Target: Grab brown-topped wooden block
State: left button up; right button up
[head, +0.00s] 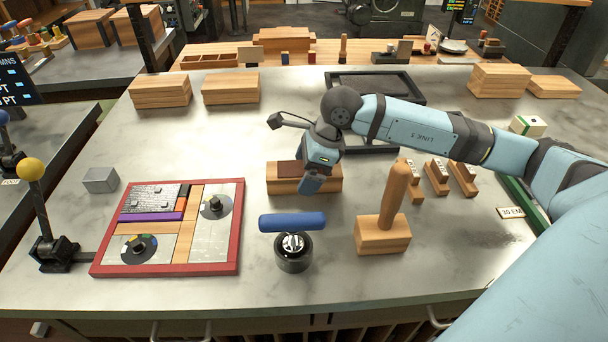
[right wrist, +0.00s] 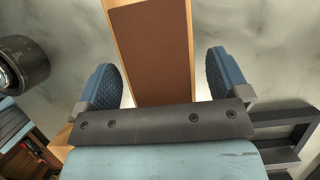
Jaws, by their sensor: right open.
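The brown-topped wooden block (head: 285,178) lies on the marble-look table in front of a black tray. It is a pale wooden bar with a dark brown pad on top. My right gripper (head: 314,176) is at the block, its arm reaching in from the right and hiding part of the top. In the right wrist view the open fingers (right wrist: 162,80) stand on either side of the block (right wrist: 152,45), with a gap on both sides. I cannot tell how deep the fingertips reach beside it. My left gripper is not in view.
A wooden stamp with an upright handle (head: 393,205) and a blue-handled roller on a dark round base (head: 294,258) stand close in front. A red-framed tray (head: 240,225) is to the left. Several small wooden stamps (head: 437,178) stand right. Bare table lies left of the block.

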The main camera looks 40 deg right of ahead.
jog(key=shift+w+a+f, duration=0.15)
jog(key=shift+a+f, duration=0.05)
jog(key=shift+f, duration=0.5)
jog(key=c, duration=1.3)
jog(key=shift+o, duration=0.3)
jog(key=shift+r, duration=0.1)
